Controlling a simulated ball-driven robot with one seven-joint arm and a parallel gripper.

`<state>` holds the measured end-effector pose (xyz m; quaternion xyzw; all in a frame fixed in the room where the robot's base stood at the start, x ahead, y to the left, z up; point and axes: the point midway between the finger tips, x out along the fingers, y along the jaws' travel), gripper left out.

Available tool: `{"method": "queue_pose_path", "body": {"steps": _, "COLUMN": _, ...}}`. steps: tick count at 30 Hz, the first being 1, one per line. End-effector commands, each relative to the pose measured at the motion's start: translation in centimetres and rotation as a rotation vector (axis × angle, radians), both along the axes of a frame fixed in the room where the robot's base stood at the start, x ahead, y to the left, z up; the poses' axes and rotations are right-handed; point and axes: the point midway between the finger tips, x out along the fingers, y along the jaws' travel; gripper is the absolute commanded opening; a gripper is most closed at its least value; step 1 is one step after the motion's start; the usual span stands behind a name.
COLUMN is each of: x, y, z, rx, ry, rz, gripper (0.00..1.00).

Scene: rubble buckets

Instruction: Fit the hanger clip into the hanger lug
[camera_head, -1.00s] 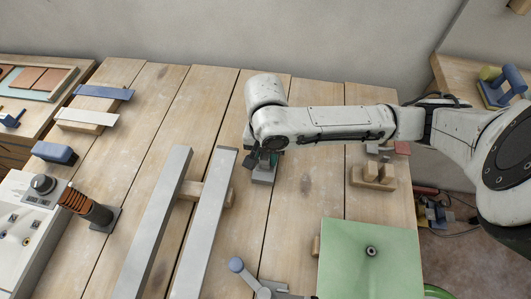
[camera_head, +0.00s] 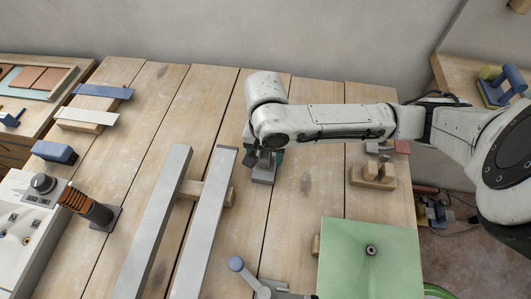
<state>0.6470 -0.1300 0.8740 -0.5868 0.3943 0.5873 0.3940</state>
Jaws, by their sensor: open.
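My gripper (camera_head: 265,160) points down over the table, in the middle of the view below my arm's end. Its dark fingers are spread apart, one on the left and one on the right. A small grey block-like part (camera_head: 263,176) sits on the wood directly beneath and between the fingers. It looks like the hanger lug, perhaps with the clip in it. The clip is too small and too covered by my gripper to tell apart, and how it sits cannot be seen.
Two long grey bars (camera_head: 205,225) lie on a wood block left of my gripper. A wooden stand (camera_head: 372,178) with small grey pieces is to the right. A green plate (camera_head: 368,262) and a blue-knobbed lever (camera_head: 237,264) are at the front. Bare planks lie between.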

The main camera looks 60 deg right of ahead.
Motion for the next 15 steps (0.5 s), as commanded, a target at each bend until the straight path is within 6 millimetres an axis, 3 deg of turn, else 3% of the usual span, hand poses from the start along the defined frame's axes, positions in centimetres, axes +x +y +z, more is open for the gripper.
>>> {"method": "queue_pose_path", "body": {"steps": 15, "x": 0.1, "y": 0.1, "z": 8.7, "rx": 0.001, "ry": -0.003, "rz": 0.001, "gripper": 0.65}}
